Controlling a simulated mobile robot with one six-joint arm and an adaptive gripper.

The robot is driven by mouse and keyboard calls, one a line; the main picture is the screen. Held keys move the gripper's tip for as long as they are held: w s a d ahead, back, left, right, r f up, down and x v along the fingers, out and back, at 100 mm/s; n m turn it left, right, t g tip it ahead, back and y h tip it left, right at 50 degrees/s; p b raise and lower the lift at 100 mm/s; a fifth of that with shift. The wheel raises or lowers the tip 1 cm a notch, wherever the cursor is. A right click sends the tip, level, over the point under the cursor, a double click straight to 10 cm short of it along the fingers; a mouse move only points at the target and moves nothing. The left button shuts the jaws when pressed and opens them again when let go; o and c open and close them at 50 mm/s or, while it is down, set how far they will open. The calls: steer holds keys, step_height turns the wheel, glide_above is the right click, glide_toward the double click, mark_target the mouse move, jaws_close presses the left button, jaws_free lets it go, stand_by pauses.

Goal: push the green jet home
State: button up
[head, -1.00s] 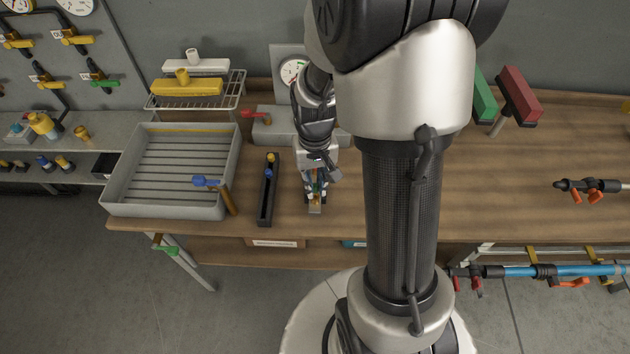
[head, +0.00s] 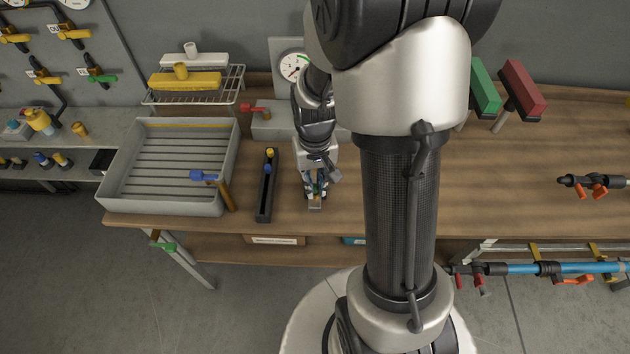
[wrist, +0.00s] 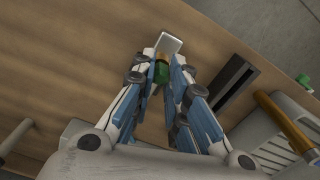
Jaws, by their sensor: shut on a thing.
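The green jet (wrist: 161,74) shows in the wrist view, with a brass-coloured part at its far end, between my fingertips. My gripper (wrist: 162,66) is shut on it. Just beyond the fingertips is a pale grey block (wrist: 170,41) on the bench; the jet's brass end points at it. How deep the jet sits in the block cannot be told. In the head view my gripper (head: 315,189) points down at the block (head: 315,204), near the bench's front edge, and mostly hides the jet.
A narrow black tray (head: 265,205) with a yellow and a blue piece lies left of my gripper. Further left is a grey ribbed tray (head: 108,194) with a blue-headed tool (head: 204,177) at its right edge. A pressure gauge (head: 292,66) stands behind. Bench right of my arm is largely clear.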

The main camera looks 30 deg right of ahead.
mark_target(315, 185)
steer(key=shift+f, duration=0.2)
steer(key=shift+o, duration=1.4)
steer(key=o, duration=0.6)
steer(key=shift+c, duration=0.2)
steer(key=shift+r, duration=0.1)
step_height(315, 185, up, 12)
